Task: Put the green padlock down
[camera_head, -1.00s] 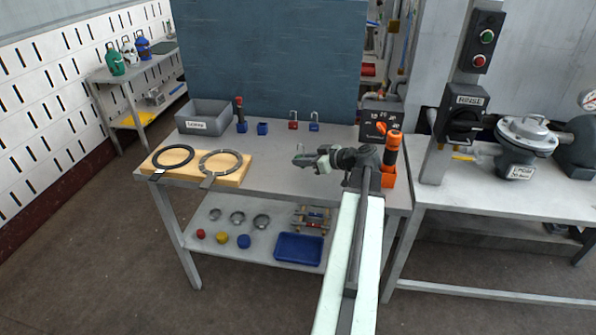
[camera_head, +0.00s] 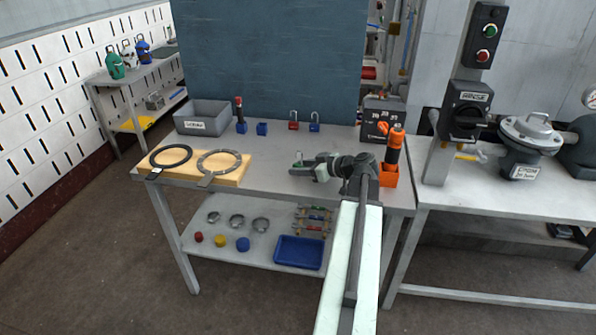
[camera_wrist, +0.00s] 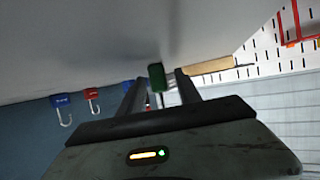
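The green padlock (camera_wrist: 156,77) shows in the wrist view between my fingertips, its shackle pointing to the picture's bottom, the same way as the shackles of the other padlocks. In the head view it is a small green patch (camera_head: 298,160) at my gripper's left end, over the front middle of the table (camera_head: 270,170). My gripper (camera_wrist: 160,80) shows a gap between each finger and the padlock, so it looks open around it. In the head view my gripper (camera_head: 306,167) is low at the tabletop. Whether the padlock's base touches the table is hard to tell.
A red padlock (camera_head: 293,125) and a blue padlock (camera_head: 314,127) stand at the back. A grey bin (camera_head: 203,132) is back left; a wooden board (camera_head: 232,178) with rings lies front left. An orange holder (camera_head: 389,178) stands right. The table's middle is clear.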

